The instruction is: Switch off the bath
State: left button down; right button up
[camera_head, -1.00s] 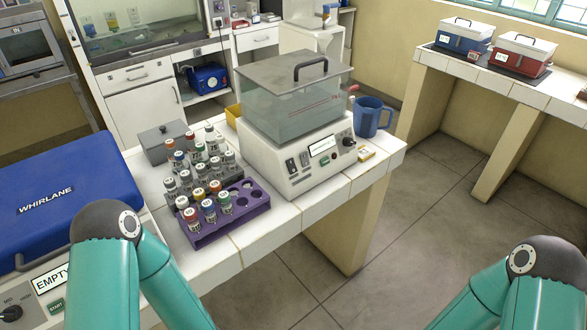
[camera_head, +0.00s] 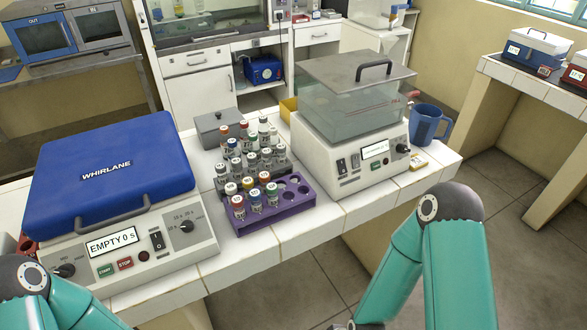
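The water bath (camera_head: 352,108) stands on the white tiled bench, right of centre in the head view. It has a clear tank under a closed grey lid with a black handle. Its white front panel carries two dark rocker switches (camera_head: 349,163), a small lit display (camera_head: 375,149) and a black knob (camera_head: 403,147). The display's text is too small to read, and I cannot tell the switch positions. My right arm bends in front of the bench, and its gripper is below the picture. My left arm shows at the bottom left, with its gripper out of view.
A purple rack (camera_head: 278,220) with capped vials stands just left of the bath, with a grey rack behind it.

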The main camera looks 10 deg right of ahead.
aim_at(341, 163)
jog(key=z, duration=0.85)
jog(key=i, duration=0.15)
jog(key=u, duration=1.05)
jog(key=k, duration=0.4)
jog(key=z, duration=0.3)
jog(key=i, duration=0.6)
jog(key=z, duration=0.05)
